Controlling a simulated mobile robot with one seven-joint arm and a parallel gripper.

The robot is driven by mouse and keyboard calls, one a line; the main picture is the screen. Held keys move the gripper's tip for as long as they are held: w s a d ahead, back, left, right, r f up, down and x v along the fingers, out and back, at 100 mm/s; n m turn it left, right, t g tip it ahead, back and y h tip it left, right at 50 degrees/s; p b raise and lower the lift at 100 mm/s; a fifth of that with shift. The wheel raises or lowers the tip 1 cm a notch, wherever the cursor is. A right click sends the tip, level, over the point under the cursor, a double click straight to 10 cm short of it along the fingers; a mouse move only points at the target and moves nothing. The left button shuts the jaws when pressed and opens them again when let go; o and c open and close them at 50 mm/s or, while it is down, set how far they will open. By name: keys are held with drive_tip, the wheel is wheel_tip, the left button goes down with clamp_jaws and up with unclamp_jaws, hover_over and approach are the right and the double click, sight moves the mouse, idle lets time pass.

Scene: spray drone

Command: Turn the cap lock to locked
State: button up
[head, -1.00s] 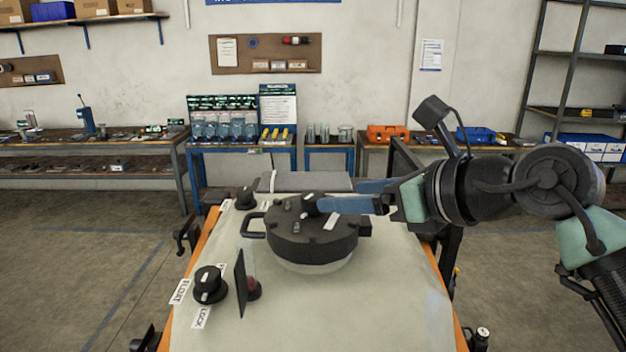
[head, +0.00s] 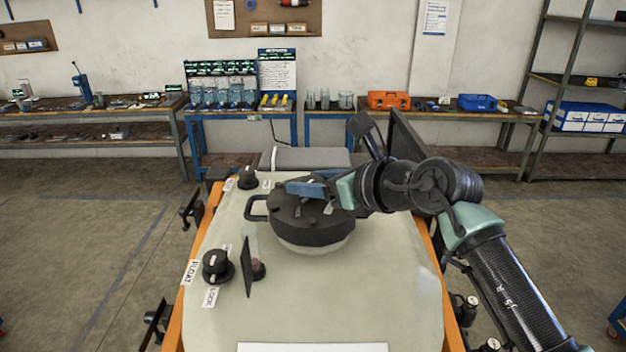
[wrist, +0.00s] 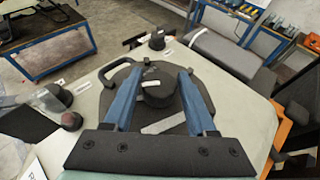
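A round black cap (head: 312,232) with a side handle sits on the pale top of the drone body. It also shows in the wrist view (wrist: 112,100). A small black knob (wrist: 158,93) stands on the cap, with a pale mark (wrist: 151,84) on its top at the far left. My gripper (wrist: 162,78) is over the cap, with its two blue fingers on either side of the knob. The fingers are apart; I cannot tell whether they touch the knob. In the head view my gripper (head: 300,188) hides the knob.
A black knob (head: 216,266) with FLOAT and LOCK labels stands front left, beside a thin upright black plate (head: 247,268). Another knob (head: 248,177) is at the back left. A grey block (head: 305,160) lies behind the cap. The front right of the pale surface is clear.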

clamp_jaws()
drive_tip(key=shift+b, duration=0.35)
drive_tip(key=m+t+h+b, duration=0.1)
drive_tip(key=b, duration=0.1)
drive_tip(key=m+h+b, duration=0.1)
drive_tip(key=shift+a+f+m+t+h+b, duration=0.1)
drive_tip(key=shift+f+m+t+h+b, duration=0.2)
drive_tip(key=shift+t+h+b, duration=0.1)
drive_tip(key=m+t+h+b, duration=0.1)
drive_tip(key=m+h+b, duration=0.1)
drive_tip(key=b, duration=0.3)
drive_tip(key=shift+f+h, duration=0.1)
drive_tip(key=shift+h, duration=0.2)
drive_tip(key=m+h+b, duration=0.5)
drive_tip(key=h+b, duration=0.1)
drive_tip(key=b, duration=0.5)
drive_tip(key=shift+m, duration=0.3)
drive_tip(key=m+h+b, duration=0.1)
drive_tip(key=h, duration=0.1)
drive_tip(key=m+h+b, duration=0.1)
drive_tip(key=m+b, duration=0.1)
drive_tip(key=shift+r+g+h, duration=0.4)
drive_tip(key=shift+r+m+g+h+b, duration=0.1)
drive_tip(key=shift+m+g+h+b, duration=0.35)
drive_tip(key=shift+m+g+h, duration=0.9)
drive_tip(key=shift+m+t+h, duration=0.25)
drive_tip(key=shift+m, duration=0.3)
